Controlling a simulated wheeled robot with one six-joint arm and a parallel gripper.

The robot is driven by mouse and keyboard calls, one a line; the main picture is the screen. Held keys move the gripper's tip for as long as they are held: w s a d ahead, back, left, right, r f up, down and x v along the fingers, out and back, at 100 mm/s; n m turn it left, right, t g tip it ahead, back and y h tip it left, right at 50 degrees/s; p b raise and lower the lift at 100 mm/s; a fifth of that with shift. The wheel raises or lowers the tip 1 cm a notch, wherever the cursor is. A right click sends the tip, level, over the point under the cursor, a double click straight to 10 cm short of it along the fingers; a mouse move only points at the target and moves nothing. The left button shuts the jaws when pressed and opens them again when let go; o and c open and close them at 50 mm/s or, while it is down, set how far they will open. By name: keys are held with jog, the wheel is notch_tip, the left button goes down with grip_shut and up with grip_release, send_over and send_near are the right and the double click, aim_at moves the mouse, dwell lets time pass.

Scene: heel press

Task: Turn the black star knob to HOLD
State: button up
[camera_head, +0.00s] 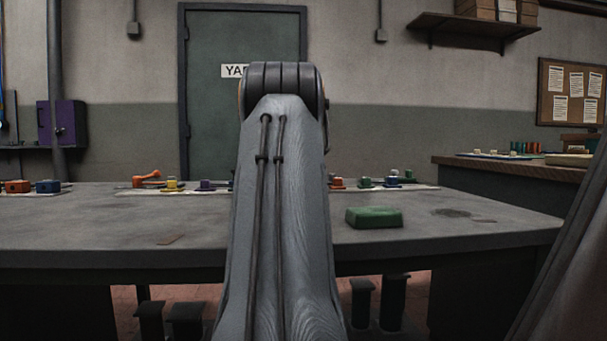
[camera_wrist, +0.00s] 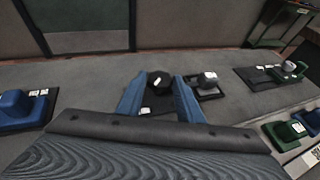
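The black star knob (camera_wrist: 159,80) shows in the wrist view, on a dark plate with a small white label at its near left. A white mark is on top of the knob; I cannot read what it points to. My gripper (camera_wrist: 160,80) has its two blue fingers apart, one on each side of the knob as seen from the wrist. I cannot tell whether either finger touches it. Part of the plate is hidden by the fingers. In the head view my arm covers the middle of the bench, and neither the knob nor the gripper shows.
A blue control (camera_wrist: 18,107) is at the left, and green ones (camera_wrist: 286,131) are at the right. On the bench (camera_head: 480,230) in the head view, a green block (camera_head: 374,217) lies right of my arm.

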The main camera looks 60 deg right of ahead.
jog(key=o, duration=0.3)
jog(key=shift+w+a+r, duration=0.1)
jog(key=shift+o, duration=0.3)
jog(key=shift+p+v, duration=0.3)
jog(key=shift+v, duration=3.55)
